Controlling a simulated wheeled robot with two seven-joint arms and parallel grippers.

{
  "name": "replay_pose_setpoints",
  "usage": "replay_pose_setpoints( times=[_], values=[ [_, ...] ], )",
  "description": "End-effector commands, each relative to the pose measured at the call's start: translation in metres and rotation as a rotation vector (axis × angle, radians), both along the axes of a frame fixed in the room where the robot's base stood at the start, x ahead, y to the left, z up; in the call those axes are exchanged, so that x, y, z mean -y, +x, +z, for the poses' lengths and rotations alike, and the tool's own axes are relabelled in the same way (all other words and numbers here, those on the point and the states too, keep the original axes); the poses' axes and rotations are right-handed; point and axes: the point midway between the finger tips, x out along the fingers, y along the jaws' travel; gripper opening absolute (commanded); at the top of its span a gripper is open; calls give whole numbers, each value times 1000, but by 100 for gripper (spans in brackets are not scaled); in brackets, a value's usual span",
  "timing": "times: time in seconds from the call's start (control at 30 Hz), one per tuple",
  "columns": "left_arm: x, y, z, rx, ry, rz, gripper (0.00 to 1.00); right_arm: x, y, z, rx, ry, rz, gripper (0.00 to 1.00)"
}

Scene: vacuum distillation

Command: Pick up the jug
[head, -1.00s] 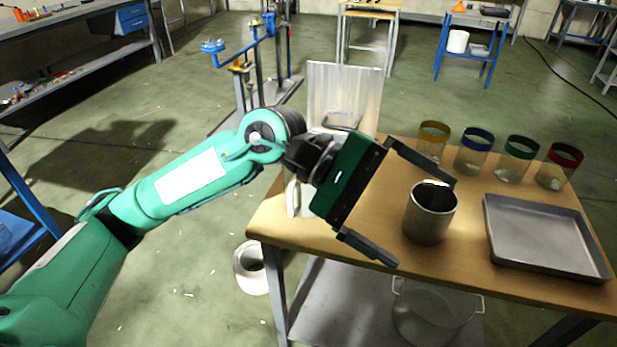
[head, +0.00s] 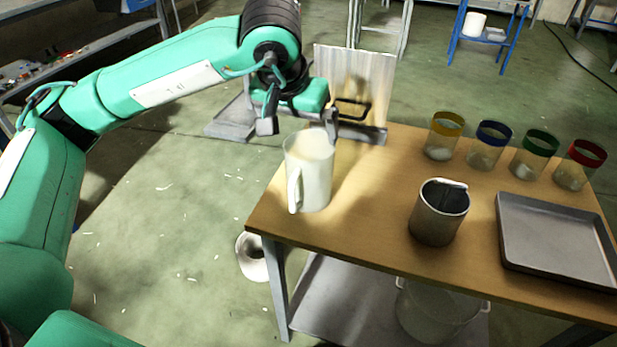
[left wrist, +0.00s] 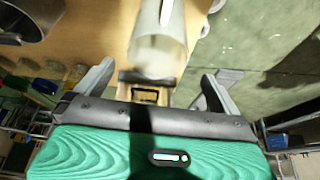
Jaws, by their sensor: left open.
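The white jug (head: 309,178) stands upright at the left end of the wooden table, with its handle toward the near left. My left gripper (head: 300,122) is open just behind and above the jug's rim, one finger at each side; the jaws hold nothing. In the left wrist view the jug (left wrist: 158,50) lies ahead, between the lines of the two spread fingers (left wrist: 157,85), and looks clear of them. My right gripper is not in view.
A grey metal can (head: 438,216) stands right of the jug, then a grey tray (head: 555,265). Several glass jars with coloured rims, such as the yellow one (head: 444,135), line the back. A pale upright panel (head: 355,85) stands behind the gripper. Bare wood lies between jug and can.

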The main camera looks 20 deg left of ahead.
Motion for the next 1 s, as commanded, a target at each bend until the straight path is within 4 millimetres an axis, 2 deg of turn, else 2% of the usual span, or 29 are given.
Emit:
replay_pose_setpoints(
  times=[0.1, 0.37, 0.63, 0.93, 1.0],
  values=[
    [1, 7, -19, -3, -1, 1, 100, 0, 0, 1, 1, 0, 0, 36],
    [2, 14, -37, -2, -2, 0, 100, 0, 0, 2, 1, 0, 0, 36],
    [5, 27, -73, -2, -3, 0, 100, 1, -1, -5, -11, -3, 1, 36],
    [5, 30, -79, 0, -3, -1, 100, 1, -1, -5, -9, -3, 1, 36],
    [5, 30, -79, 0, -3, 0, 88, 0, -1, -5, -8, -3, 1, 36]
  ],
)
